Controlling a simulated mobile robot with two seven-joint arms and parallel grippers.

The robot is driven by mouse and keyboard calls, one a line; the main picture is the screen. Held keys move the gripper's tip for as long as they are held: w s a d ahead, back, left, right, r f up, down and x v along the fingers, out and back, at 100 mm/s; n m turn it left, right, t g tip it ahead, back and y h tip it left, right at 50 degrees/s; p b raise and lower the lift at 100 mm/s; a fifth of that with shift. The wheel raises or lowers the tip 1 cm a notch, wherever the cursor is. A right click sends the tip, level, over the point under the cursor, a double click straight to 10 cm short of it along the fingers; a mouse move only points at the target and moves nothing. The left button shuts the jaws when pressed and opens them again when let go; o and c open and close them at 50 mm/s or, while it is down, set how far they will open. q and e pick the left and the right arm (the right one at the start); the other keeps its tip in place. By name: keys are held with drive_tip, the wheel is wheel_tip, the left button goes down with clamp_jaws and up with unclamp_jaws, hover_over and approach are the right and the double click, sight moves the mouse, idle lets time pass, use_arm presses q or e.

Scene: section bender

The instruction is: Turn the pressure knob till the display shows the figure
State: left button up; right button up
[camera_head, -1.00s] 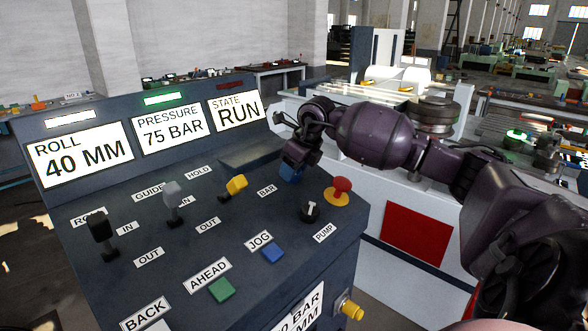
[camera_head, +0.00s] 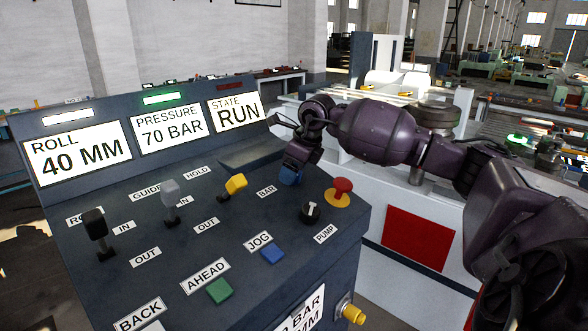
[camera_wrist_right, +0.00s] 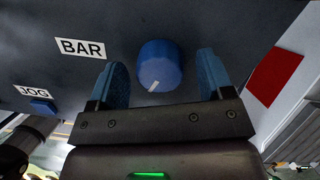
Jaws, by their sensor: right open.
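The blue pressure knob (camera_wrist_right: 160,66) with a white pointer mark sits on the dark panel beside the BAR label (camera_wrist_right: 82,47) in the right wrist view. My right gripper (camera_wrist_right: 162,60) is open, with one blue finger on each side of the knob and visible gaps between. In the head view, my right gripper (camera_head: 291,174) is low over the panel near its BAR label, and largely hides the knob. The pressure display (camera_head: 170,128) reads 70 BAR. A card (camera_head: 302,312) on the panel's front is cut off; only "0 BAR" and "MM" show. My left gripper is out of view.
A red mushroom button (camera_head: 342,188) and the black PUMP switch (camera_head: 310,212) stand close to the right gripper. The yellow HOLD lever (camera_head: 234,185) is to its left. The blue JOG button (camera_head: 272,254) lies nearer the front. The state display (camera_head: 238,113) reads RUN.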

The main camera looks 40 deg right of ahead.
drive_tip(key=shift+r, duration=0.1)
drive_tip(key=b+v, duration=0.1)
drive_tip(key=v, duration=0.9)
drive_tip(key=shift+s+r, duration=0.2)
drive_tip(key=shift+r, duration=0.1)
drive_tip(key=shift+f, duration=0.1)
